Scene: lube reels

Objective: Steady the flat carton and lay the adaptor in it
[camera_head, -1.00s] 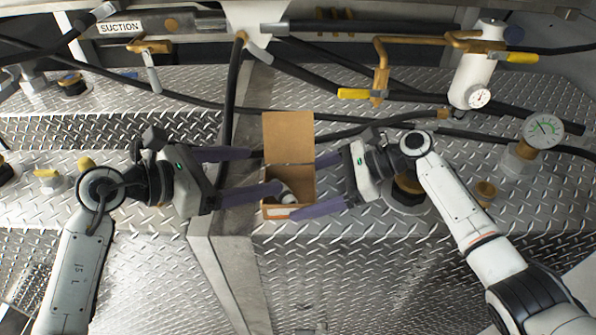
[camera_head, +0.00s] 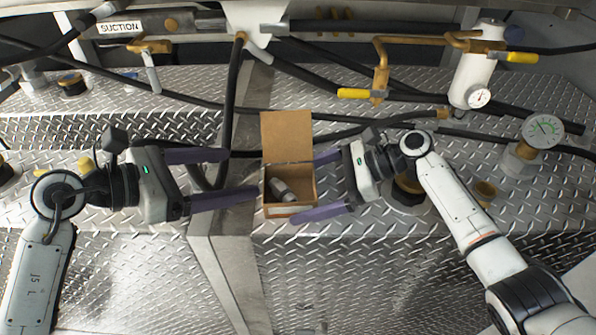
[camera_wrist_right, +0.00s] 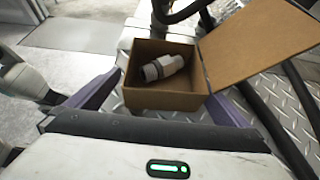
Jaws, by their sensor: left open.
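The flat carton (camera_head: 291,210) is an open brown cardboard box on the tread-plate deck, its lid flap (camera_head: 287,136) raised at the back. The grey-white adaptor (camera_head: 283,189) lies inside it, tilted across the floor of the box. It also shows in the right wrist view (camera_wrist_right: 163,67). My left gripper (camera_head: 242,175) is open and empty, to the left of the carton and apart from it. My right gripper (camera_head: 305,187) is open at the carton's right end, with one finger along each side. Whether these fingers touch the walls is hard to tell.
Black hoses (camera_head: 345,118) run behind the carton. A yellow-handled valve (camera_head: 355,94) and a pressure gauge (camera_head: 543,130) stand to the right. A raised metal edge (camera_head: 212,222) lies left of the carton. The plate in front is clear.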

